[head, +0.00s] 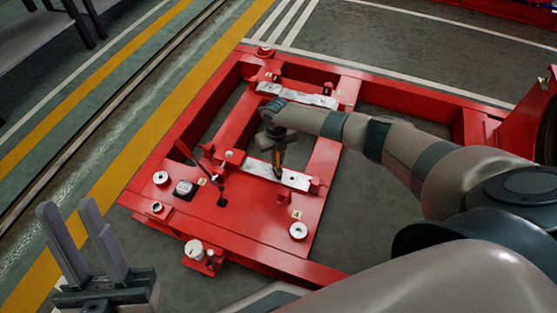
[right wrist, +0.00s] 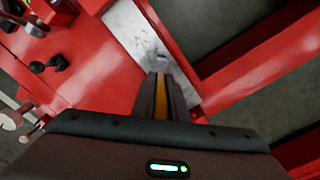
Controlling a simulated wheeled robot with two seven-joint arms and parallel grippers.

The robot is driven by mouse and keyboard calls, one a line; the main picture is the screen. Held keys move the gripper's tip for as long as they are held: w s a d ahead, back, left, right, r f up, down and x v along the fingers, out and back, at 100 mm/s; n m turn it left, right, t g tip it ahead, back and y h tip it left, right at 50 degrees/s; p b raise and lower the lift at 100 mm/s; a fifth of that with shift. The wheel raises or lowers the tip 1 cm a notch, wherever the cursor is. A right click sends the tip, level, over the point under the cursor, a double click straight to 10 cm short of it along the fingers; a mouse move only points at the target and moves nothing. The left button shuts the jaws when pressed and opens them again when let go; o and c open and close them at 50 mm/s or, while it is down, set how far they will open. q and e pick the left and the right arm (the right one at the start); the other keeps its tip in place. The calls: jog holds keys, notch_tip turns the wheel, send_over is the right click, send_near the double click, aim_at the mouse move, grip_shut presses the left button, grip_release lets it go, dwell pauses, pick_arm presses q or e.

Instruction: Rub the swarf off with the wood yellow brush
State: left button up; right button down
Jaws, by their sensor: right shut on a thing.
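My right gripper (head: 278,160) is shut on the yellow brush (head: 277,164), above the near pale metal plate (head: 262,169) on the red frame. In the right wrist view the brush (right wrist: 161,103) shows as a yellow-orange strip between the fingers, pointing down at the plate (right wrist: 128,32). Dark specks, seemingly swarf (right wrist: 158,56), lie on the plate just beyond the fingertips. I cannot tell whether the brush tip touches the plate. My left gripper (head: 80,222) is open and empty at the lower left, away from the frame.
The red frame (head: 210,232) has a second pale plate (head: 318,99) farther back.

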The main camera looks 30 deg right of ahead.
jog(key=shift+w+a, duration=0.15)
jog(key=shift+w, duration=0.05)
dwell(0.3)
jog(key=shift+w+a+b, duration=0.3)
jog(key=shift+b, duration=0.05)
dwell(0.3)
jog(key=shift+w+a+r, duration=0.1)
jog(key=shift+w+a, duration=0.2)
jog(key=shift+w, duration=0.1)
jog(key=shift+w+a+b, duration=0.1)
jog(key=shift+b, duration=0.3)
jog(key=shift+w+a, duration=0.25)
jog(key=shift+b, duration=0.35)
